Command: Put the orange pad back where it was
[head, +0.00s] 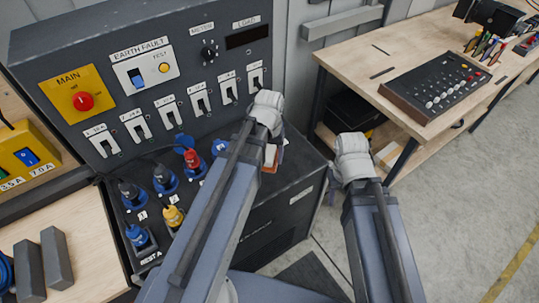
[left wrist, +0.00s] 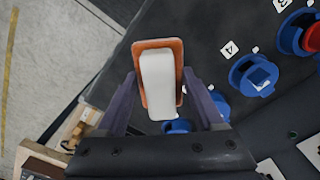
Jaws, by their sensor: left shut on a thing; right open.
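The orange pad (left wrist: 141,82) shows in the left wrist view as an orange plate with a raised white block on its face. My left gripper (left wrist: 160,104) is shut on it, one finger on each side. In the head view a small piece of the orange pad (head: 270,158) shows beside my left gripper (head: 268,145), over the dark top of the console; whether it touches that top I cannot tell. My left arm hides much of it. My right gripper (head: 332,188) is open and empty, off the console's right edge, its fingers partly hidden.
The console (head: 293,172) carries blue sockets with plugs (head: 163,178), one red plug (head: 190,158), one yellow plug (head: 173,216) and an upright panel of switches (head: 138,125). A wooden bench (head: 360,60) with a black mixer-like box (head: 437,85) stands right. Floor is clear at lower right.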

